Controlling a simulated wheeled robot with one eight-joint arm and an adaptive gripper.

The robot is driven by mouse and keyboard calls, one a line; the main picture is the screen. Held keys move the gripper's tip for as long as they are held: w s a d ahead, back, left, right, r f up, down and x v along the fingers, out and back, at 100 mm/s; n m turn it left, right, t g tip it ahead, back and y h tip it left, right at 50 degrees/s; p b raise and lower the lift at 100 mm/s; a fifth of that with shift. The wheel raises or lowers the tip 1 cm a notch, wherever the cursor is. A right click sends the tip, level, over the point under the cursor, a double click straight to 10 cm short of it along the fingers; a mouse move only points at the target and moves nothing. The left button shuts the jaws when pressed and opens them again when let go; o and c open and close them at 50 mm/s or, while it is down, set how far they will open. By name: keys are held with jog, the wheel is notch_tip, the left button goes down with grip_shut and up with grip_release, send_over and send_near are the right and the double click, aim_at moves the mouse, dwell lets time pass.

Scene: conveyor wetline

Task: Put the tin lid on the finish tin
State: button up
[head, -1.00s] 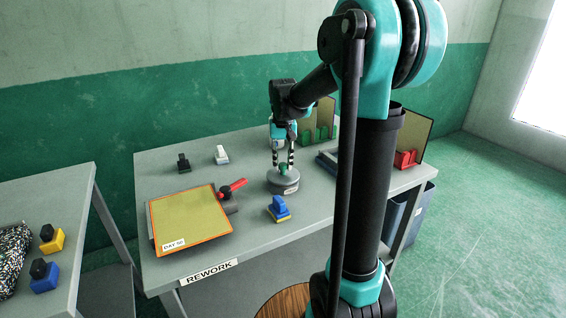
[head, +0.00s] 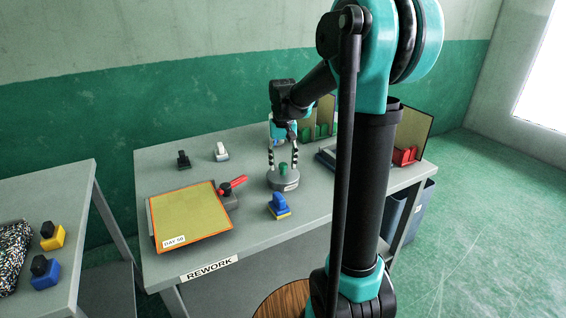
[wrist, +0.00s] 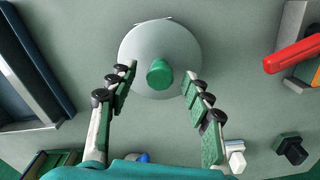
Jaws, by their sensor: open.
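The finish tin (head: 284,185) is a short grey round tin with a pale label, upright on the rework table. The grey tin lid (wrist: 140,45) lies on top of it and looks level; the seam is too small to judge. Its green knob (head: 283,168) points up and shows in the wrist view (wrist: 159,74) too. My gripper (head: 282,163) is open above the lid, one finger on each side of the knob. In the wrist view my gripper (wrist: 158,83) has a clear gap between both fingers and the knob.
A red-handled tool (head: 232,184) and a yellow panel (head: 188,215) lie left of the tin. A blue-and-yellow block (head: 279,206) stands close in front. Black (head: 183,160) and white (head: 221,152) blocks stand behind left. Green (head: 316,131) and red (head: 405,156) racks are right.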

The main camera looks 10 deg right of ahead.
notch_tip(320, 180, up, 12)
dwell(0.6)
jog(key=shift+s, duration=0.1)
